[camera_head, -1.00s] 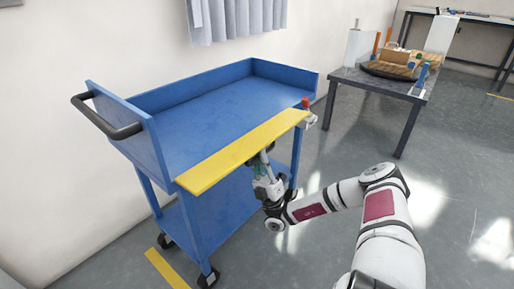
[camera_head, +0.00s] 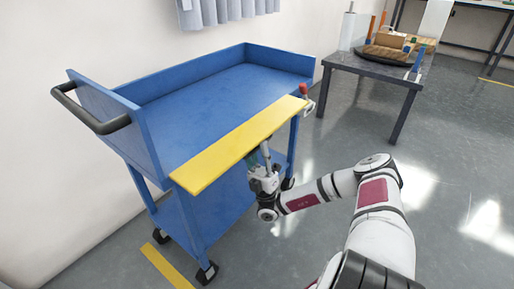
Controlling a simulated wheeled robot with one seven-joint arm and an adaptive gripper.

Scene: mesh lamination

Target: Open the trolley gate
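The blue trolley (camera_head: 215,96) stands at the left against the white wall, with a black handle at its left end. Its yellow gate (camera_head: 222,153) runs along the near long side. The gate seems tilted outward, its broad face turned up toward the camera. A latch with a red knob (camera_head: 304,90) sits at the gate's right end. My gripper (camera_head: 258,158) is just below the gate's outer edge, right of its middle. The gate hides the fingertips, so contact and how far they are open cannot be told.
A dark table (camera_head: 372,75) with a wooden tray and tools stands at the back right. The trolley's lower shelf (camera_head: 218,205) lies behind and below my gripper. The grey floor (camera_head: 455,165) to the right is clear.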

